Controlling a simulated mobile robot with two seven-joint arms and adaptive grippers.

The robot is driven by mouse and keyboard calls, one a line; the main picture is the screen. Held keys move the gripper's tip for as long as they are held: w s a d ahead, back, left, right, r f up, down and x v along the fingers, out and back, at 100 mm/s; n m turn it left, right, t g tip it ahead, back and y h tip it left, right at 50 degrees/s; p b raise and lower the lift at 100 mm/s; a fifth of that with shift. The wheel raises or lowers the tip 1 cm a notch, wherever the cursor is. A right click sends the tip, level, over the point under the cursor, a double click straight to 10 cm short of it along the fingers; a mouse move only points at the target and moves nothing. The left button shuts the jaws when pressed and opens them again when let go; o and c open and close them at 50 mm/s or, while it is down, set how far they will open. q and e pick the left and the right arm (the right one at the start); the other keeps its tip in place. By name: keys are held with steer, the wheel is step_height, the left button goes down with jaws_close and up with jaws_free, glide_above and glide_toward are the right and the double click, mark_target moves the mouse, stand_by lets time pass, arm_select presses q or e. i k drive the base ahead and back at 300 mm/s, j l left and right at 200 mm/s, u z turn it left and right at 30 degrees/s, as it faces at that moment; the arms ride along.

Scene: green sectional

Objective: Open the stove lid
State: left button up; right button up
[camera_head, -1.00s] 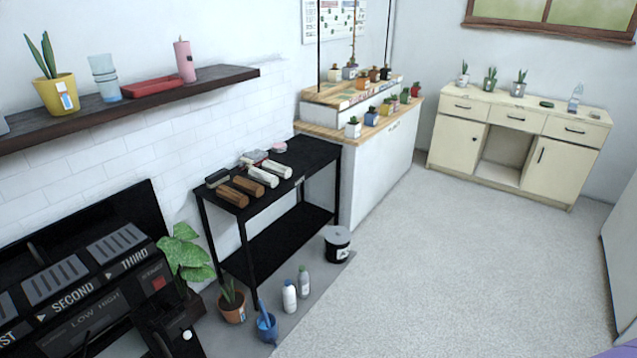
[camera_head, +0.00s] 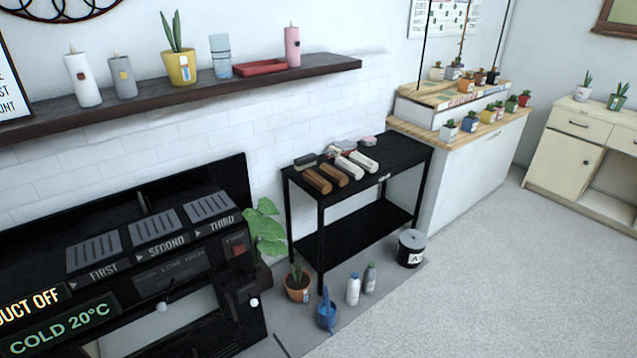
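The black stove (camera_head: 255,322) stands at the lower left. Its sloped top panel carries grey slotted vents labelled FIRST, SECOND and THIRD, a LOW HIGH strip, and lit text reading "COLD 20°C". A black upright panel (camera_head: 232,183) rises behind the vents. A white knob (camera_head: 162,306) and a second white knob (camera_head: 254,302) show on the front. I cannot tell which part is the lid, and the stove's left side is cut off by the frame. Neither of my grippers is in view.
A black side table (camera_head: 405,152) holds brown and white rolls. A plant pot (camera_head: 297,287), blue mortar (camera_head: 326,315), bottles and black bucket (camera_head: 411,248) stand on the floor. Open floor (camera_head: 500,280) lies right.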

mark_target(97, 224)
steer(key=u, duration=1.4)
steer(key=i+j+z, duration=0.35)
steer(key=k+l, duration=0.05)
steer(key=l, duration=0.05)
